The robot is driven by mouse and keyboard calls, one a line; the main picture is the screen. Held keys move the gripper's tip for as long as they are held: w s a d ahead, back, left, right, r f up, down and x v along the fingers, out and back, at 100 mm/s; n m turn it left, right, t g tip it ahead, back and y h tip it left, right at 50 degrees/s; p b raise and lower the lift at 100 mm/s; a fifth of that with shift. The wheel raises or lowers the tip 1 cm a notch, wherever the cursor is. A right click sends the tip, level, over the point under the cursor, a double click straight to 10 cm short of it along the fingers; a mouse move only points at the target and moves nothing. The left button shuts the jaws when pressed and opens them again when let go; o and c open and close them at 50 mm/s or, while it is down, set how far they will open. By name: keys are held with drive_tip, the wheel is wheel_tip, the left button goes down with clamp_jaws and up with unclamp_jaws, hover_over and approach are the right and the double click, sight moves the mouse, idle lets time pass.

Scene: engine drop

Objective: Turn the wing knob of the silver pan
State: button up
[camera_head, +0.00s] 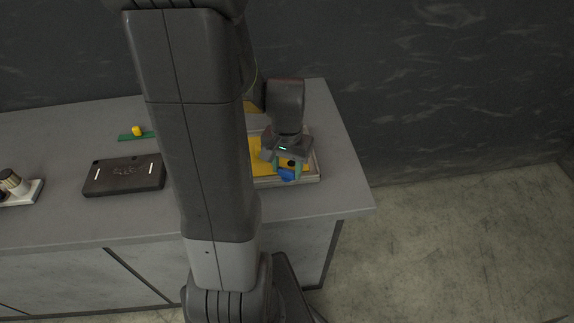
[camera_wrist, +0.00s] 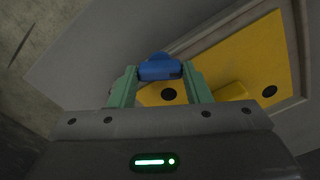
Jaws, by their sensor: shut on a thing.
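The silver pan (camera_head: 317,168) lies near the right end of the counter, with a yellow plate (camera_head: 262,160) inside its rim; the rim also shows in the wrist view (camera_wrist: 304,40). The blue wing knob (camera_wrist: 160,70) is between the two green fingers of my gripper (camera_wrist: 160,82), which is shut on it. In the head view the knob (camera_head: 286,175) shows just below my gripper (camera_head: 289,167), at the pan's front side. My arm hides the left part of the pan. The knob's lower end is hidden in the wrist view.
The grey counter (camera_head: 80,130) ends just right of the pan. A dark flat case (camera_head: 125,176), a green strip (camera_head: 128,137) with a yellow piece (camera_head: 137,130), and a white base (camera_head: 28,193) with a dark-topped cylinder are further left. Dark wall stands behind.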

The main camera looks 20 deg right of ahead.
sight(287, 170)
drive_tip(key=shift+n+b, duration=0.45)
drive_tip(key=shift+n, duration=2.35)
drive_tip(key=o, duration=1)
drive_tip(key=shift+r, duration=0.1)
wheel_tip(287, 170, up, 14)
drive_tip(key=shift+f, duration=0.15)
drive_tip(key=shift+f, duration=0.1)
